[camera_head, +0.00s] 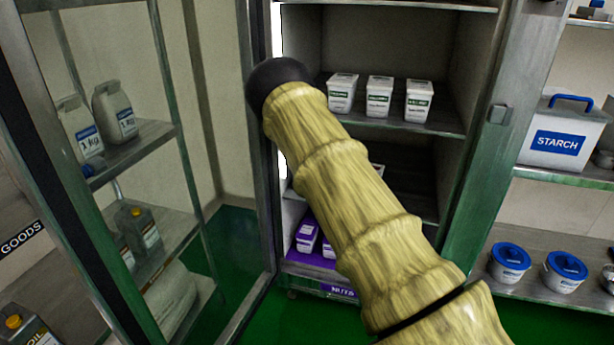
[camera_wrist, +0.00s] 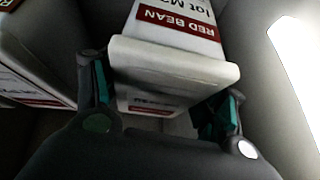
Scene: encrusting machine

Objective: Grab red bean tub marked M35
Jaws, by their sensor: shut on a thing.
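In the wrist view a white tub (camera_wrist: 178,12) with a pale lid has a red label that reads RED BEAN. Its lot line starts with M, and the rest of the number is cut off or unreadable. My gripper (camera_wrist: 160,98) is shut on this tub, with one teal-padded finger at each side by the lid. In the head view my arm covers the middle of the cabinet, and my gripper and the held tub are hidden.
Another white tub (camera_wrist: 35,55) with a red label stands close at left in the wrist view. White green-labelled tubs (camera_head: 379,97) stand on a cabinet shelf (camera_head: 452,124), with purple-labelled tubs (camera_head: 306,235) lower down. An open glass door is at left; a STARCH box (camera_head: 562,130) is at right.

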